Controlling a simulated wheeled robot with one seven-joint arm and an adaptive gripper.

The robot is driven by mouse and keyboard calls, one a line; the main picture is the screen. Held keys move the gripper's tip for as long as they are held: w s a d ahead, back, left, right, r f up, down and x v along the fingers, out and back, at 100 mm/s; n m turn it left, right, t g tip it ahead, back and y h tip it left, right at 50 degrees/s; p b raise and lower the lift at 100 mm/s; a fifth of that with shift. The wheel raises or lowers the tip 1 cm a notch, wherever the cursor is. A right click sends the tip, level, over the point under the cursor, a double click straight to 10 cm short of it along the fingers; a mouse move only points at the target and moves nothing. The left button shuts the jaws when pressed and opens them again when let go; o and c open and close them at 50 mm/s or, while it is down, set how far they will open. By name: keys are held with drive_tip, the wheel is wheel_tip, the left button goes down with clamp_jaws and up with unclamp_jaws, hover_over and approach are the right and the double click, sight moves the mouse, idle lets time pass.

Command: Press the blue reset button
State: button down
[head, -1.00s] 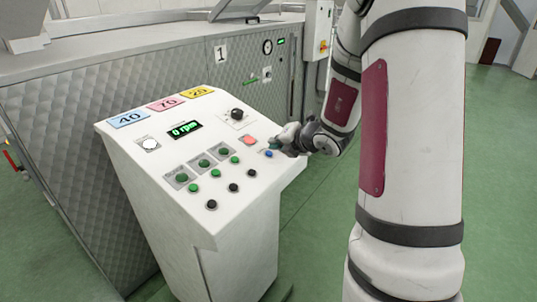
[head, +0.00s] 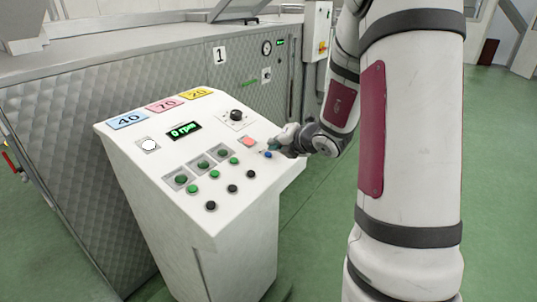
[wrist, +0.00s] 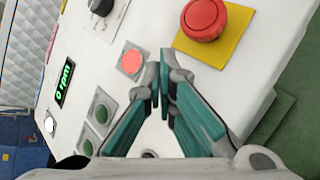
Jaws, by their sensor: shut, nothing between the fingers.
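The blue button (head: 268,155) is on the sloping top of the white control panel (head: 225,222), near its right edge. It is not visible in the wrist view, where my fingers cover part of the panel. My gripper (head: 272,148) is at the right side of the panel, right by the blue button in the head view. I cannot tell whether it touches the button. In the wrist view my gripper (wrist: 159,84) has its teal fingers shut, tips together, with nothing between them.
A lit red button (head: 248,141) is close to the gripper; a red mushroom button (wrist: 204,18) on a yellow plate shows in the wrist view. A black knob (head: 237,114), several green and black buttons and a "0 rpm" display (head: 185,130) share the panel. Green floor lies right.

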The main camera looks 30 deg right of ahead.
drive_tip(key=shift+f, duration=0.15)
drive_tip(key=shift+w+f+b, duration=0.15)
drive_tip(key=shift+f+b, duration=0.15)
drive_tip(key=shift+b, duration=0.15)
drive_tip(key=shift+f+b, duration=0.35)
idle(0.8)
drive_tip(key=shift+r, duration=0.15)
drive_tip(key=shift+r+p, duration=0.55)
drive_tip(key=shift+r, duration=0.1)
drive_tip(key=shift+r, duration=0.1)
drive_tip(key=r+p, duration=0.1)
drive_tip(key=s+r+p, duration=0.1)
drive_tip(key=r, duration=0.1)
drive_tip(key=r+p, duration=0.1)
drive_tip(key=shift+s+d+r+p, duration=0.25)
drive_tip(key=shift+s+r+p, duration=0.05)
drive_tip(key=shift+r, duration=0.05)
